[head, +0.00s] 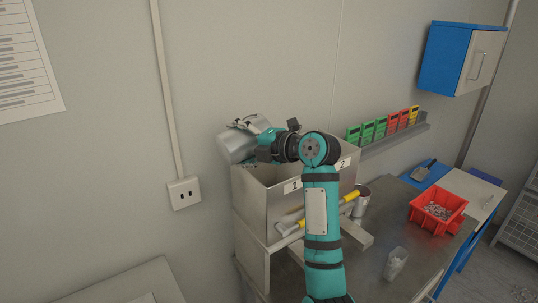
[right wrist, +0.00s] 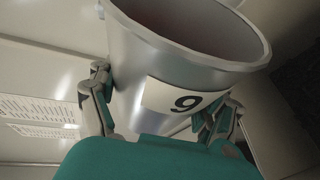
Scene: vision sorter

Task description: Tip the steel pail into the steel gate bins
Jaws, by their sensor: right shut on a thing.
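The steel pail (head: 235,147) is held tilted above the left part of the steel gate bins (head: 262,207), which carry labels 1 and 2. My right gripper (head: 254,136) is shut on the pail. In the right wrist view the pail (right wrist: 135,60) fills the middle, with a white label reading 9 and its mouth toward the top. The gripper's fingers (right wrist: 160,112) press on both sides of it. The inside that shows looks dark and bare; its bottom is hidden. My right arm covers part of the bins. My left gripper is not in view.
A yellow-handled tool (head: 290,227) lies in front of the bins. A metal can (head: 361,203), a clear cup (head: 395,264) and a red crate (head: 425,220) of small parts stand on the bench. Coloured cards (head: 380,128) line a wall rail. The bench front is mostly clear.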

